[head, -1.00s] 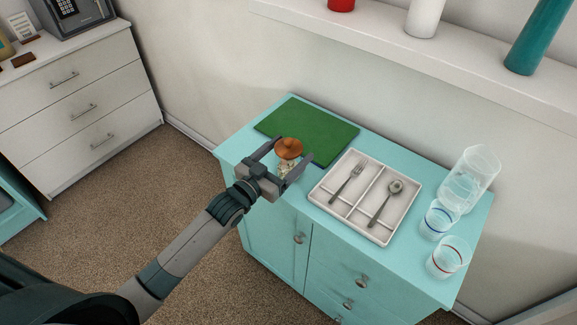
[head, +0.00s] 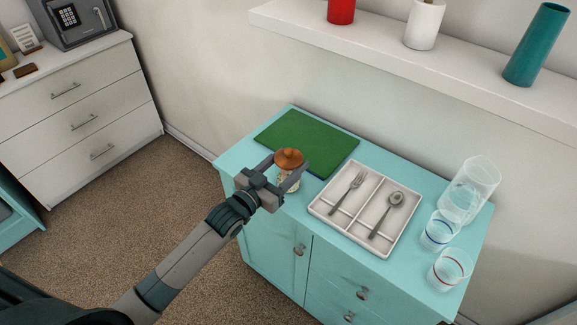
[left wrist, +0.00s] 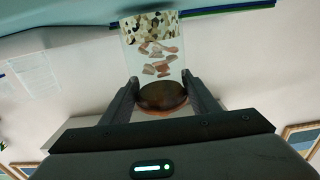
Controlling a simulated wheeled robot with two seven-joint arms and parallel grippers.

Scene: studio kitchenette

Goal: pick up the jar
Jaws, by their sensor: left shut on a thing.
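The jar (head: 287,183) is a clear glass jar with a round orange-brown lid. In the head view it stands at the front left of the turquoise cabinet top, by the near edge of the green mat (head: 307,143). My left gripper (head: 289,167) is shut on the jar, one finger on each side near the lid. In the left wrist view the jar (left wrist: 153,55) shows pinkish and dark pieces inside, and its lid (left wrist: 162,97) sits between the fingers. I cannot tell whether the jar touches the cabinet top. My right gripper is not in view.
A white cutlery tray (head: 399,241) with a fork and a spoon lies right of the jar. A clear pitcher (head: 470,190) and two glasses, blue-ringed (head: 438,231) and red-ringed (head: 451,268), stand at the right end. A white wall shelf (head: 455,68) hangs above.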

